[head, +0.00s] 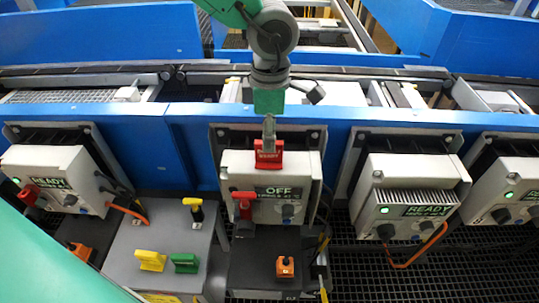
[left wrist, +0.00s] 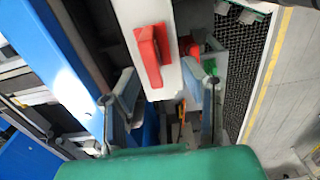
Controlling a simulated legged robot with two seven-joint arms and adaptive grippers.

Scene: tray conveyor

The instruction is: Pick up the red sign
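The red sign (head: 268,156) stands on top of the white control box (head: 294,168) marked OFF. In the left wrist view the red sign (left wrist: 152,56) shows as a red block on the white box top, ahead of and roughly between the fingers. My left gripper (head: 268,138) is right above and behind the sign in the head view. In the left wrist view its two fingers (left wrist: 160,88) are spread apart with nothing held between them. I cannot tell whether a finger touches the sign. My right gripper is not in view.
A red handle (head: 243,203) sits on the front of the OFF box. READY boxes stand left (head: 42,164) and right (head: 410,170). A grey stand (head: 160,262) holds a yellow sign (head: 150,260) and a green sign (head: 185,262). The blue conveyor frame (head: 180,160) runs behind.

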